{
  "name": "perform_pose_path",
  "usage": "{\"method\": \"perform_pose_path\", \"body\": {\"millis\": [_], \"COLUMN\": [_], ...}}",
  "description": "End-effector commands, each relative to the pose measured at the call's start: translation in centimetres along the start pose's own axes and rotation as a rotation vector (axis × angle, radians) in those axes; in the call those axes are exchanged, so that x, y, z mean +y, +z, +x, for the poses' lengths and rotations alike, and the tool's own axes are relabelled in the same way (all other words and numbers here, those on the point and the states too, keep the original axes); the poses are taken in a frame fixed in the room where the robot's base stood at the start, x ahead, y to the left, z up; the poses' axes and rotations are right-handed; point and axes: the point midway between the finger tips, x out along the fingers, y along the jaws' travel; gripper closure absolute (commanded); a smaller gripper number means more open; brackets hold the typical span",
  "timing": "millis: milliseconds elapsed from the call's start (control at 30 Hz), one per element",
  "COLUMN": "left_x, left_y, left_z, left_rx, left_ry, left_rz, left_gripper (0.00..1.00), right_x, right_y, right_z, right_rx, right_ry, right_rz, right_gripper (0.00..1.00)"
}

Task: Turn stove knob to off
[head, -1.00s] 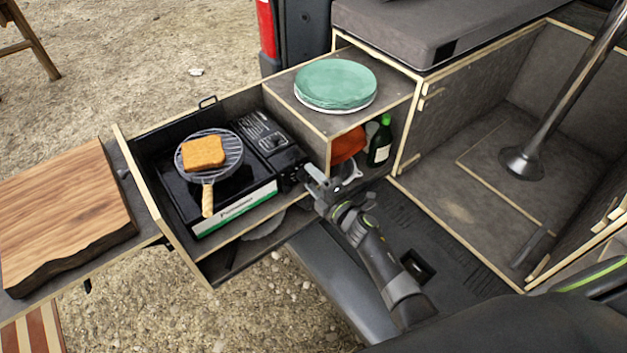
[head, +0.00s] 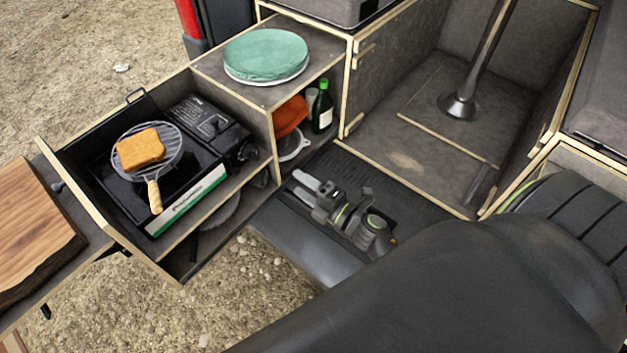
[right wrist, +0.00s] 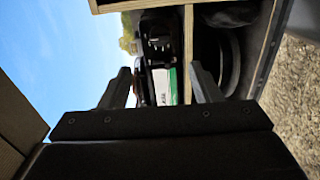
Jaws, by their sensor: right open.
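The black portable stove (head: 190,206) sits in the pulled-out drawer, with a green and white strip along its front. Its dark knob (head: 244,152) is at the right end of the front; its exact setting is too small to tell. A grill pan (head: 172,158) with a wooden handle stands on the stove, with a slice of toast (head: 140,149) on it. My right gripper (head: 302,189) is open and empty, right of the stove and apart from the knob. In the right wrist view, the stove's control end (right wrist: 158,42) shows beyond the open fingers. My left gripper is out of view.
A cabinet with green plates (head: 266,55) on top stands right of the stove. Its shelf holds an orange item (head: 289,115) and a green bottle (head: 322,108). A wooden board (head: 35,230) lies at left. The van floor (head: 440,150) is largely clear.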

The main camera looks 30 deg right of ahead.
Motion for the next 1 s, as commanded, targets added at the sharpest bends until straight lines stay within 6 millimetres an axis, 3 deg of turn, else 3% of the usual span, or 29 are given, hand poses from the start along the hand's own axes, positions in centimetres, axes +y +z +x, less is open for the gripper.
{"method": "perform_pose_path", "body": {"millis": [100, 300, 1000], "left_x": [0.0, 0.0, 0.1], "left_y": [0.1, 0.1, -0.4], "left_z": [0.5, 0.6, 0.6], "left_rx": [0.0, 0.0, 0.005], "left_ry": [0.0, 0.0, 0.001], "left_rz": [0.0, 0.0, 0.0], "left_gripper": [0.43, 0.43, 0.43], "right_x": [-0.2, 0.0, 0.0], "right_y": [0.1, 0.0, 0.0], "right_z": [-1.7, -2.9, -2.9], "right_rx": [0.0, 0.0, 0.0], "right_ry": [-0.001, 0.0, -0.001], "right_rz": [-0.002, 0.0, 0.0], "right_gripper": [0.43, 0.43, 0.43]}}
